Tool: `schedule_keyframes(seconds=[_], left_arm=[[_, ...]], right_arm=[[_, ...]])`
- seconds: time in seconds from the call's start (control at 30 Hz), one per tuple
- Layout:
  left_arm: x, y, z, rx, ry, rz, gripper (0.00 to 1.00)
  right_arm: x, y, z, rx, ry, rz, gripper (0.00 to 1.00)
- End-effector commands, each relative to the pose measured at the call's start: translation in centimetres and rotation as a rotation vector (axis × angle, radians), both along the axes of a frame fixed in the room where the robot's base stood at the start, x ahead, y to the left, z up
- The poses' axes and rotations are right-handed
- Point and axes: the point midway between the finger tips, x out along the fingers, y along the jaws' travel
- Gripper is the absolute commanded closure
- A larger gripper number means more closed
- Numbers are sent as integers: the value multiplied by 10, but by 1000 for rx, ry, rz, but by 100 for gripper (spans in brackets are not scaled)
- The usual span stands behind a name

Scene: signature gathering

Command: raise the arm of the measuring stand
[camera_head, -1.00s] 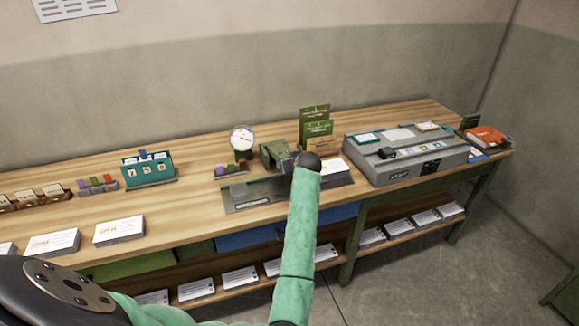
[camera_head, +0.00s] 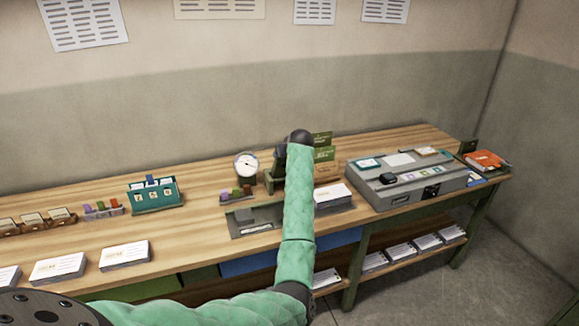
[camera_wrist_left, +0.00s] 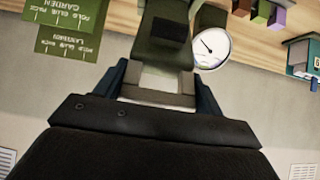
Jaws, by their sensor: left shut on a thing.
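The measuring stand stands mid-table in the head view. Its grey base plate (camera_head: 245,229) lies flat, with a round white dial (camera_head: 246,165) behind it. Its green arm (camera_head: 278,167) is raised steeply, partly hidden behind my left forearm and wrist. In the left wrist view my left gripper (camera_wrist_left: 163,86) is shut on the end of the green arm (camera_wrist_left: 160,50), one finger on each side. The dial (camera_wrist_left: 212,48) shows just beyond it. In the head view the fingers are hidden behind my own wrist. My right gripper is not in view.
A grey sloped box (camera_head: 404,190) and a white card stack (camera_head: 333,193) stand to the right, with green signs (camera_head: 324,155) behind. A teal card holder (camera_head: 155,193) and more card stacks (camera_head: 125,254) stand to the left. The wall is behind the table.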

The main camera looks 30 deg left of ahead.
Motion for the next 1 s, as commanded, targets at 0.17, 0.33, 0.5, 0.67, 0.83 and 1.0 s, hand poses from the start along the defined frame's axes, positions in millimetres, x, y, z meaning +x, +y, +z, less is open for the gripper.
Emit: schedule_keyframes(seconds=[0.17,0.33,0.5,0.67,0.83,1.0], left_arm=[[15,17,11,3,-6,0,72],[23,27,15,2,-5,0,72],[27,31,17,2,-4,0,72],[28,33,18,2,-4,0,72],[28,33,18,2,-4,0,72],[28,33,18,2,-4,0,25]], right_arm=[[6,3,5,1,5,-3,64],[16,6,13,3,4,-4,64],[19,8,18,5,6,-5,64],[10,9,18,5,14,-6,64],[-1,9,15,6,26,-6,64],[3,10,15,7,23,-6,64]])
